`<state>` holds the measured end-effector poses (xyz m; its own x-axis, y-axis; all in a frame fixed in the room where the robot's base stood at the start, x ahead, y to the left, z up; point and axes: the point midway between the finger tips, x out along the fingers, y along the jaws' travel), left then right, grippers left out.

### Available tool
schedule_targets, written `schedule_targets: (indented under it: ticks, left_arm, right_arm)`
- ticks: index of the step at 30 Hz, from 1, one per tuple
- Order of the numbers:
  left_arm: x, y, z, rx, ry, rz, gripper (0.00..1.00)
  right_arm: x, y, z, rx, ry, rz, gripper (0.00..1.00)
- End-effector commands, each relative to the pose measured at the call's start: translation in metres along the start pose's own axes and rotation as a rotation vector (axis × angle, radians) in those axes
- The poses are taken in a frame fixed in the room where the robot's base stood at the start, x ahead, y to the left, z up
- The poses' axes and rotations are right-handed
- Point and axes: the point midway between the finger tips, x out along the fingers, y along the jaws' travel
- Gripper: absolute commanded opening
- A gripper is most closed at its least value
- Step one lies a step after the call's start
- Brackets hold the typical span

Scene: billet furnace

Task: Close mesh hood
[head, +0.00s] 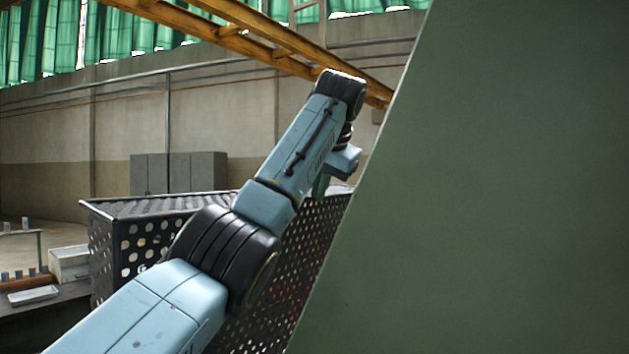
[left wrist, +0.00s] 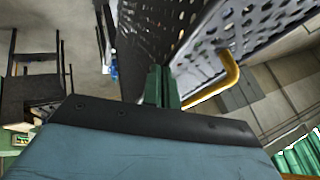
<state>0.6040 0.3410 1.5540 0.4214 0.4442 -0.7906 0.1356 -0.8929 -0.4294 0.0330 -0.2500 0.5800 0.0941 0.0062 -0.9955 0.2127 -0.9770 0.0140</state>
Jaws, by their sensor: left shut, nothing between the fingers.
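The mesh hood (head: 130,245) is a dark perforated metal box, standing behind my left arm in the head view. My arm covers much of its front. In the left wrist view its perforated panels (left wrist: 255,22) fill the top, and a yellow bar handle (left wrist: 218,82) is fixed to it. My left gripper (left wrist: 160,85) has green fingers, shut and empty, close to the hood's panel and left of the handle, apart from the handle. In the head view the left gripper (head: 320,186) is small and partly hidden by my wrist. My right gripper is not in view.
A large plain green panel (head: 490,190) blocks the right half of the head view. Grey cabinets (head: 180,173) stand by the back wall. A bench with a white box (head: 70,263) and small parts is at the left. A yellow beam (head: 280,50) crosses overhead.

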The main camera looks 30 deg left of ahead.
Motion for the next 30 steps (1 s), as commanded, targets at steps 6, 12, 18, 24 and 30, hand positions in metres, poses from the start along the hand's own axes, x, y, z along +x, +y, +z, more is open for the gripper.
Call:
schedule_targets:
  ticks: [6,12,18,24,30]
  left_arm:
    - [0.0112,-0.0092,0.0028,0.001,-0.02,0.003,0.0]
    - [0.0133,-0.0096,0.0041,0.001,-0.024,0.003,0.0]
    - [0.0141,-0.0096,0.0044,0.001,-0.026,0.004,0.0]
    - [0.0145,-0.0101,0.0042,0.001,-0.026,0.004,0.0]
    - [0.0149,-0.0111,0.0035,0.003,-0.025,0.005,0.0]
  right_arm:
    - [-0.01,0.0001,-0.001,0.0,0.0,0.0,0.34]
    - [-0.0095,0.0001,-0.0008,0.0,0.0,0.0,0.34]
    - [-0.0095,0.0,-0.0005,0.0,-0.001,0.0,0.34]
    - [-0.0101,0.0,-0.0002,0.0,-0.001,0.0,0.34]
    - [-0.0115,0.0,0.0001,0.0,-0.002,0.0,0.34]
